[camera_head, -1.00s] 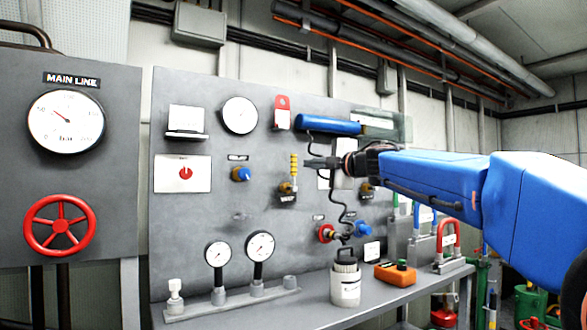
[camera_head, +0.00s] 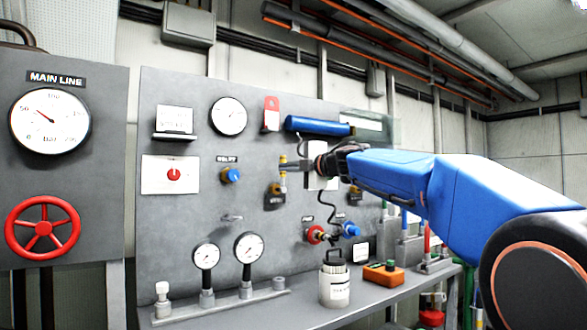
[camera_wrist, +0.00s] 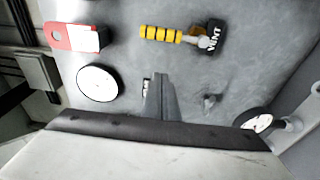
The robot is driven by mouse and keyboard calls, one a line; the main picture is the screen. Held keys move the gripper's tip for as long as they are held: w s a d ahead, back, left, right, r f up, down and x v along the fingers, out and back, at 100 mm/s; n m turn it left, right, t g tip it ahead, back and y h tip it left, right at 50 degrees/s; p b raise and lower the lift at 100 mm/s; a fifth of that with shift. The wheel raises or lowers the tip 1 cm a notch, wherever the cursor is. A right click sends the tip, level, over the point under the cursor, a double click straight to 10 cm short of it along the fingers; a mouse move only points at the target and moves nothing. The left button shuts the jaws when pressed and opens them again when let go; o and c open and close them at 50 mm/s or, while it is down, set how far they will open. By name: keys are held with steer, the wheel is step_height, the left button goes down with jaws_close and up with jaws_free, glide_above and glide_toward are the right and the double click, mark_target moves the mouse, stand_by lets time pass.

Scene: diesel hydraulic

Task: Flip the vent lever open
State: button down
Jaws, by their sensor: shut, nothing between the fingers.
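The vent lever has a ribbed yellow handle (camera_head: 283,179) and stands upright above its dark VENT label on the grey panel. In the wrist view, the yellow handle (camera_wrist: 160,34) lies sideways, with the VENT label (camera_wrist: 215,38) at its right end. My gripper (camera_head: 285,166) is shut and empty. In the head view its tips cover the middle of the handle. In the wrist view the closed fingers (camera_wrist: 160,85) lie below the handle in the picture, with a visible gap. I see no contact.
Blue knob (camera_head: 231,175), red-knob plate (camera_head: 172,174) and blue cylinder (camera_head: 318,126) surround the lever. Below are red and blue fittings (camera_head: 315,235), small gauges (camera_head: 248,247), a white canister (camera_head: 335,285) and an orange box (camera_head: 384,273) on the shelf. A red handwheel (camera_head: 43,227) is left.

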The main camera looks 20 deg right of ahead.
steer(key=w, duration=0.7)
steer(key=shift+w+d, duration=0.15)
steer(key=shift+d, duration=0.2)
steer(key=shift+w+d+m, duration=0.1)
steer(key=shift+d+m, duration=0.25)
steer(key=shift+m, duration=0.15)
steer(key=w+d+f+m+t+h, duration=0.1)
steer(key=d+f+m, duration=0.2)
steer(key=m, duration=0.6)
steer(key=w+d+f+m+t, duration=0.1)
steer(key=d+f+m, duration=0.2)
steer(key=m, duration=0.7)
steer(key=shift+w+d+h, duration=0.35)
steer(key=shift+d+h, duration=0.05)
steer(key=shift+d, duration=0.9)
steer(key=shift+f, duration=0.1)
